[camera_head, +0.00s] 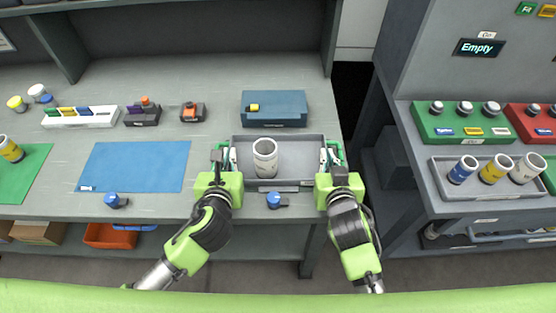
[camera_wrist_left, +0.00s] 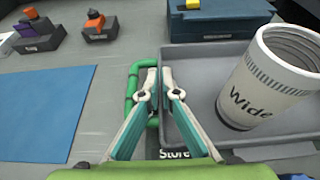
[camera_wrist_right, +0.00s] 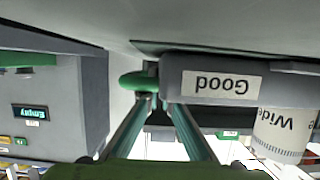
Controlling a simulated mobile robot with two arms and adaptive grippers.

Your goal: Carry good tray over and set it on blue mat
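The good tray (camera_head: 300,180) is a shallow grey tray with green side handles at the right end of the bench; its "Good" label shows in the right wrist view (camera_wrist_right: 222,84). A white cup marked "Wide" (camera_head: 265,160) stands in it. My left gripper (camera_head: 225,158) is closed at the tray's left side, by the green handle (camera_wrist_left: 130,95). My right gripper (camera_head: 331,158) is closed at the right side, by the other handle (camera_wrist_right: 136,81). I cannot tell whether the tray is lifted. The blue mat (camera_head: 133,166) lies empty to the left, with a small label at its corner.
A dark blue block (camera_head: 274,110) stands behind the tray. Blue-knobbed pieces stand at the front edge, one (camera_head: 115,201) by the mat and one (camera_head: 275,200) before the tray. Orange-topped pieces (camera_head: 193,112) and a white rack (camera_head: 80,117) stand behind the mat.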

